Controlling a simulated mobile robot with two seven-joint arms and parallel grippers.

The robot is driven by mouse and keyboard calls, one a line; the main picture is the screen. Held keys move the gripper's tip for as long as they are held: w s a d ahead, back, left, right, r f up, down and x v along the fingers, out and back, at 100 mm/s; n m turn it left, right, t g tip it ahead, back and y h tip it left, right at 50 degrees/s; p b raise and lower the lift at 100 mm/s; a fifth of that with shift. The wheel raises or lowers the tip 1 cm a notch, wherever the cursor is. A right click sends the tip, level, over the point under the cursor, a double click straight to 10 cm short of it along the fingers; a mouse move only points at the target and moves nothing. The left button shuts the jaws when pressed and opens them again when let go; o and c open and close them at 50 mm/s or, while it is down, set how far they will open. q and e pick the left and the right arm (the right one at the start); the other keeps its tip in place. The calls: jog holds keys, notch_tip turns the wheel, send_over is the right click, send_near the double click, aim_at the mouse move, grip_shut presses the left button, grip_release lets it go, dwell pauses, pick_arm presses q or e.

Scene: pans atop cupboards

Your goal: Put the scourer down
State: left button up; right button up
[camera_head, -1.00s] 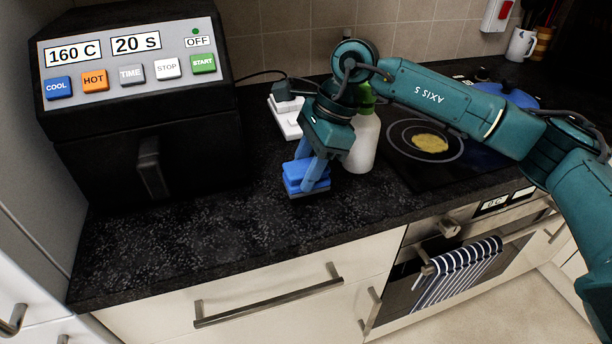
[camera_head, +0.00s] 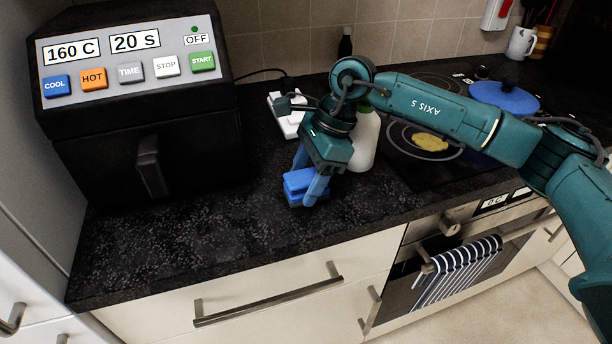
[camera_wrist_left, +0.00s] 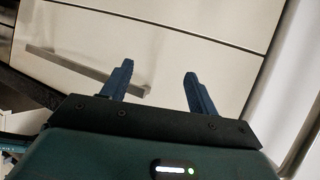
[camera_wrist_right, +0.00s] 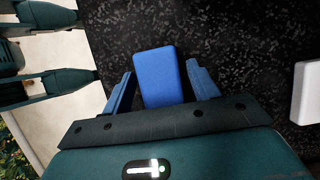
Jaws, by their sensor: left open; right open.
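The scourer (camera_head: 299,186) is a blue block with a darker underside. It rests on the black speckled worktop, in front of the white bottle. My right gripper (camera_head: 310,180) is around it, with its blue fingers open. In the right wrist view the scourer (camera_wrist_right: 159,77) lies between the fingertips of my right gripper (camera_wrist_right: 163,82), with a small gap at each side. My left gripper (camera_wrist_left: 157,75) is open and empty in the left wrist view, in front of pale cupboard fronts. It is not in the head view.
The black fryer (camera_head: 150,150) stands at the left. The white bottle (camera_head: 364,142) is just behind my right gripper, and a white object (camera_head: 287,118) lies further back. The hob with a yellow item (camera_head: 431,142) and a blue lidded pan (camera_head: 505,97) is at the right. Worktop left of the scourer is clear.

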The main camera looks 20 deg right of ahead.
jog(key=v, duration=1.2)
jog(key=shift+r, duration=0.2)
